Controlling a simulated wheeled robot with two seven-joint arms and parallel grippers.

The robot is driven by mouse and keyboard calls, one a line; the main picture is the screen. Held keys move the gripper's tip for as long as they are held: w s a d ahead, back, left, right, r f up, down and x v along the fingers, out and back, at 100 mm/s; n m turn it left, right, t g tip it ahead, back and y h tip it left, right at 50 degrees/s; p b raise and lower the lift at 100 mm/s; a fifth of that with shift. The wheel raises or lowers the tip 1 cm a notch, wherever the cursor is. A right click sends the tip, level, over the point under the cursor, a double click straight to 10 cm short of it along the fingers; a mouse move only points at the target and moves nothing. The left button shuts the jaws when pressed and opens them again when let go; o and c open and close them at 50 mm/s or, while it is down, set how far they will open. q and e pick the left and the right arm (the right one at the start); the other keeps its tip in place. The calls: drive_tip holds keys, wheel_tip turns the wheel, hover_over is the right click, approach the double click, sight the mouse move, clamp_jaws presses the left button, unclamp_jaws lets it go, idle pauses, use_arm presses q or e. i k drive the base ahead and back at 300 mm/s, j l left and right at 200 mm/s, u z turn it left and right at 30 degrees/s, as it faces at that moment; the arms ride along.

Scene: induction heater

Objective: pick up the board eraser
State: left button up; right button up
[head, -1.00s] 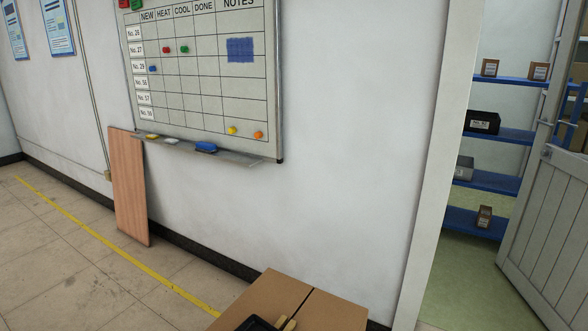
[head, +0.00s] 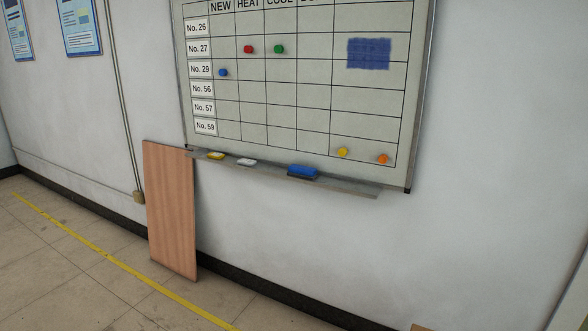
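A blue board eraser with a dark underside (head: 302,171) lies on the grey tray (head: 345,187) along the bottom edge of the whiteboard (head: 300,110). To its left on the same tray are a small yellow item (head: 216,155) and a small white item (head: 246,162). Neither of my grippers shows in the head view.
A brown wooden panel (head: 172,212) leans against the wall below the tray's left end. Floor with a yellow line (head: 130,268) lies in front of the wall. A cardboard box corner (head: 420,328) shows at the bottom right. Coloured magnets sit on the board.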

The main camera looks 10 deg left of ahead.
sight(309, 173)
drive_tip(key=i+j, duration=0.2)
drive_tip(key=j, duration=0.15)
drive_tip(key=i+j+z, duration=0.1)
drive_tip(key=j, duration=0.25)
drive_tip(key=i+j, duration=0.4)
drive_tip(key=j, duration=0.3)
drive_tip(key=i+j+z, duration=0.1)
drive_tip(key=j, duration=0.3)
drive_tip(key=i+l, duration=0.05)
drive_tip(key=i, duration=0.05)
